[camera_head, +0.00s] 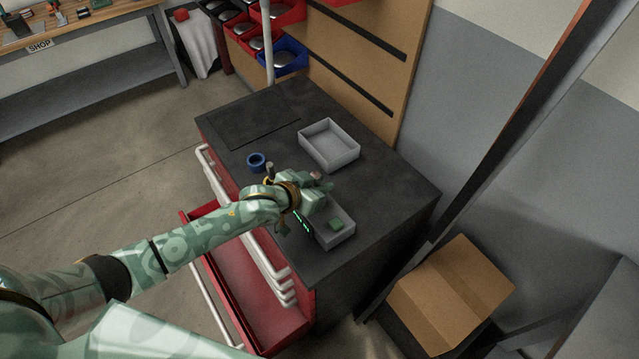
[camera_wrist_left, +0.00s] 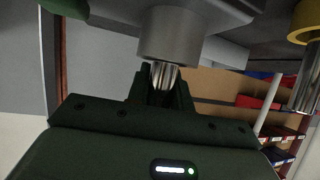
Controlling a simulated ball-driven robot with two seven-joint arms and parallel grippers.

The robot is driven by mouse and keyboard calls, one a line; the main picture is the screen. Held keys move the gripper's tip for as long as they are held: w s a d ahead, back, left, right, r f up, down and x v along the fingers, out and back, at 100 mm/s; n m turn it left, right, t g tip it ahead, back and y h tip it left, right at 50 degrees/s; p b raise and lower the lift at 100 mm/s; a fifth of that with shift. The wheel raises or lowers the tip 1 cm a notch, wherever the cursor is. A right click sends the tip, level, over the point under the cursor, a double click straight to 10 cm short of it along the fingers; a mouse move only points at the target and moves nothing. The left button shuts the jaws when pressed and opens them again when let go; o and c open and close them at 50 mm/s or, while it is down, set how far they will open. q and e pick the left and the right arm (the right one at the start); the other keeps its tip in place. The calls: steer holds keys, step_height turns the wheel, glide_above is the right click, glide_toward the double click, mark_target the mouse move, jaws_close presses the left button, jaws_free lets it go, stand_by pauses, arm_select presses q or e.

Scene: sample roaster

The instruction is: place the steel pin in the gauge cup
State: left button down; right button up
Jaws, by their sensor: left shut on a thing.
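My left gripper (camera_head: 318,188) is above the dark cabinet top, between the larger grey tray and the smaller one. In the left wrist view its fingers (camera_wrist_left: 162,92) are shut on the steel pin (camera_wrist_left: 165,76), a shiny shaft below a wide dull grey collar (camera_wrist_left: 172,36). The head view does not show the held pin clearly. A blue round cup (camera_head: 256,162) with a dark opening, perhaps the gauge cup, stands on the cabinet top, left of the gripper and apart from it. My right gripper is not in view.
The larger grey tray (camera_head: 349,160) looks empty. The smaller grey tray (camera_head: 347,236) holds a green block (camera_head: 336,224). A shiny metal cylinder (camera_wrist_left: 306,88) shows at the wrist view's right edge. A red drawer (camera_head: 250,300) stands open. The cabinet top's far left is clear.

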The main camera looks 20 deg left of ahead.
arm_select(q)
steer(key=shift+f, duration=0.15)
steer(key=c, duration=1.2)
jaws_free()
steer(key=shift+c, duration=0.2)
steer(key=shift+r, duration=0.25)
steer(key=p+v, duration=0.4)
steer(key=v, duration=0.8)
steer(key=shift+f, duration=0.1)
